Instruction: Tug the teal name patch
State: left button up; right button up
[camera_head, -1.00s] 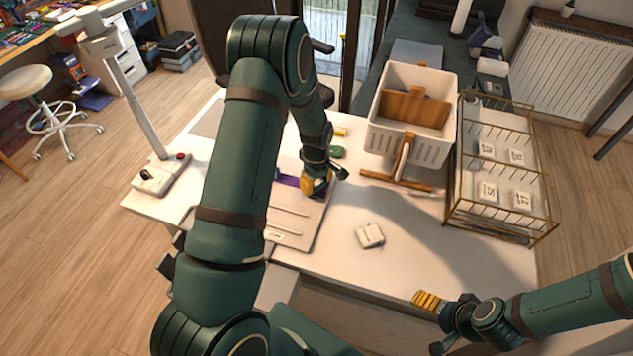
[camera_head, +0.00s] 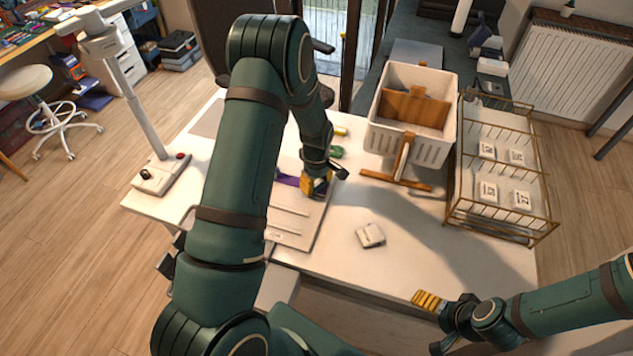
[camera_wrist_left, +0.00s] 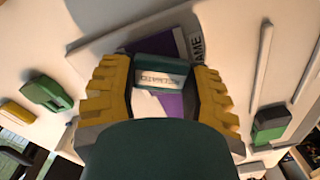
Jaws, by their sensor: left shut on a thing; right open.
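The teal name patch (camera_wrist_left: 150,66) shows in the left wrist view as a small teal piece with a white lettered label, over a purple piece (camera_wrist_left: 174,104). My left gripper (camera_wrist_left: 160,80) has its yellow fingers on either side of the patch and is shut on it. In the head view my left gripper (camera_head: 316,186) is low over the pale board, beside the purple piece (camera_head: 288,179); the patch is hidden there. My right gripper (camera_head: 428,301) is open and empty at the table's front right edge.
The board (camera_head: 289,229) has thin raised strips. A green clip (camera_wrist_left: 46,97) lies near the patch. A small white block (camera_head: 370,235) sits right of the board. A white bin (camera_head: 433,148) and a wire rack (camera_head: 500,229) stand at the back right.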

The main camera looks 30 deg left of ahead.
pick_arm(q)
jog(key=shift+f, duration=0.1)
jog(key=o, duration=1.5)
jog(key=shift+c, duration=0.2)
jog(key=shift+r+p, duration=2.05)
jog(key=shift+r, duration=1)
